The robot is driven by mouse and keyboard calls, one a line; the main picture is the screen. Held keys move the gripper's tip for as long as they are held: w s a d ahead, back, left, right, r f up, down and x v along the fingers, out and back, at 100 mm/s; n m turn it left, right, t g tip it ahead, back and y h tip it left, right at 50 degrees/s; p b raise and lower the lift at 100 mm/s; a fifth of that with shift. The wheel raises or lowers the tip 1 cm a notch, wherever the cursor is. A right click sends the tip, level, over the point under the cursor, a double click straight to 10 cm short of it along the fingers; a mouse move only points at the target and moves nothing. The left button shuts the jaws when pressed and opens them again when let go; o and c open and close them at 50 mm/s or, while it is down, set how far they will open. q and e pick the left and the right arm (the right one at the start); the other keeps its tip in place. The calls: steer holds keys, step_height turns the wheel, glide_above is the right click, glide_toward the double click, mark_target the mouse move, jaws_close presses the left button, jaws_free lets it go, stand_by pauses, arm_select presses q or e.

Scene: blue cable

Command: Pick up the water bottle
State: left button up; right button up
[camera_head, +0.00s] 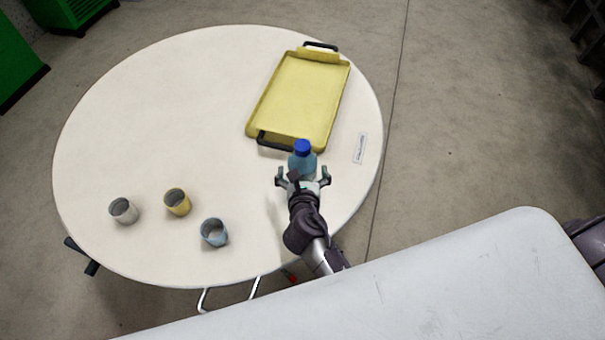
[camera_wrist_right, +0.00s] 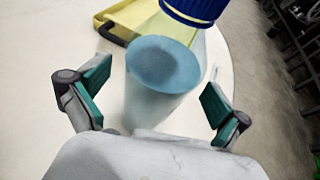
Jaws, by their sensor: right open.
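The water bottle (camera_head: 302,160) is blue and see-through with a dark blue cap, and stands on the round white table near the tray's front handle. My right gripper (camera_head: 303,174) is open at the near side of the bottle. In the right wrist view the bottle (camera_wrist_right: 160,75) is between the two spread fingers of the right gripper (camera_wrist_right: 150,105), with a gap visible on each side. Its blue cap is cut off by the top edge there. My left gripper is not in view; a dark part shows at the table's left edge, which I cannot identify.
A yellow tray (camera_head: 300,98) with dark handles lies just beyond the bottle. A small white label (camera_head: 360,148) lies to the right. A grey cup (camera_head: 123,211), a yellow cup (camera_head: 177,203) and a blue cup (camera_head: 214,233) stand at the front left. The table's (camera_head: 150,110) left and middle are clear.

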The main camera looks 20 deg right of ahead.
steer(key=shift+x, duration=1.25)
steer(key=shift+s, duration=0.15)
steer(key=shift+c, duration=1.4)
steer(key=c, duration=1.3)
steer(key=shift+r, duration=0.15)
steer(key=shift+c, duration=1.3)
